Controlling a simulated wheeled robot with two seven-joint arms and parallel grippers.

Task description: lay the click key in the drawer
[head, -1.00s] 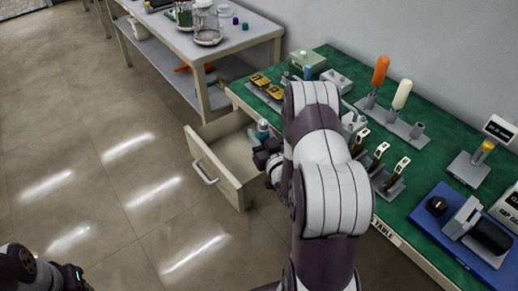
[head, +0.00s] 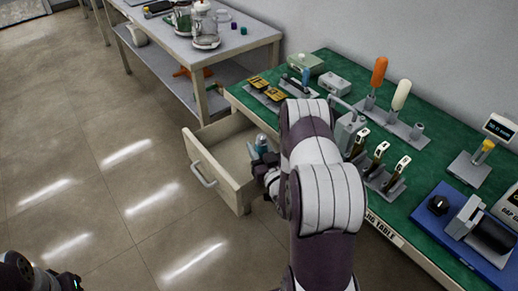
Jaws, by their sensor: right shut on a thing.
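The drawer (head: 209,167) is pulled open at the left end of the green-topped table, and its bare floor shows. My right gripper (head: 264,160) is at the right side of the drawer opening, partly hidden by my own arm. It is shut on a small teal and grey thing, which looks like the click key (head: 262,143). The key's top end sticks up above the fingers. Its lower end is hidden, so I cannot tell whether it touches the drawer. My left gripper (head: 70,281) is at the bottom left corner, cut off by the frame, far from the drawer.
The green table (head: 436,148) holds a rack of handled tools (head: 388,172), a stand with orange and white handles (head: 391,122), yellow-black parts (head: 266,88) and a blue tray (head: 447,243). A grey side table (head: 262,42) with glass jars stands behind the drawer. The floor at left is clear.

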